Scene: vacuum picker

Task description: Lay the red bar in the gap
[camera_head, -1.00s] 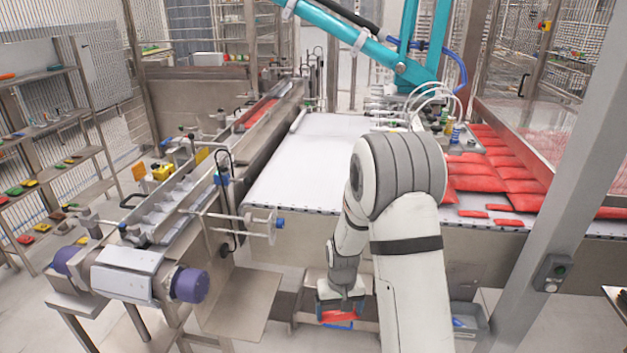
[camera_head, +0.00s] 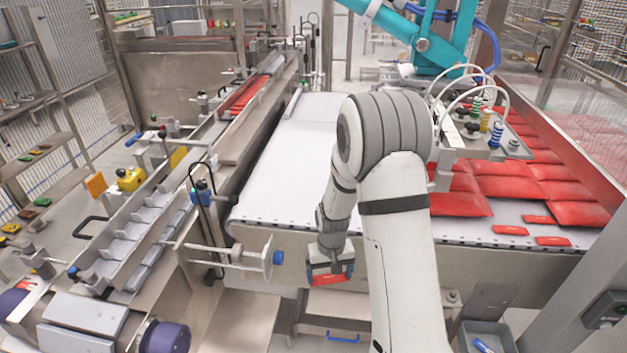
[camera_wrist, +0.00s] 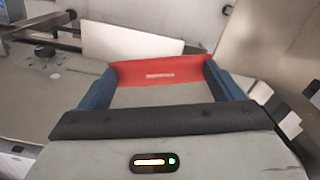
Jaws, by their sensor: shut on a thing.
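My gripper (camera_head: 331,267) hangs low in front of the conveyor's near end, its blue fingers shut on a red bar (camera_head: 331,279). In the wrist view, the red bar (camera_wrist: 160,70) spans crosswise between the two blue fingers (camera_wrist: 163,88), with a small pale label on its face. In the left channel, red bars (camera_head: 243,94) lie in the far part, and the near part shows empty grey pockets (camera_head: 130,238). I cannot tell which opening is the gap.
The white conveyor (camera_head: 290,170) has clear room on its left side. Red packs (camera_head: 515,187) and a few small red bars (camera_head: 510,230) lie on its right. A grey bin (camera_head: 487,338) stands low right.

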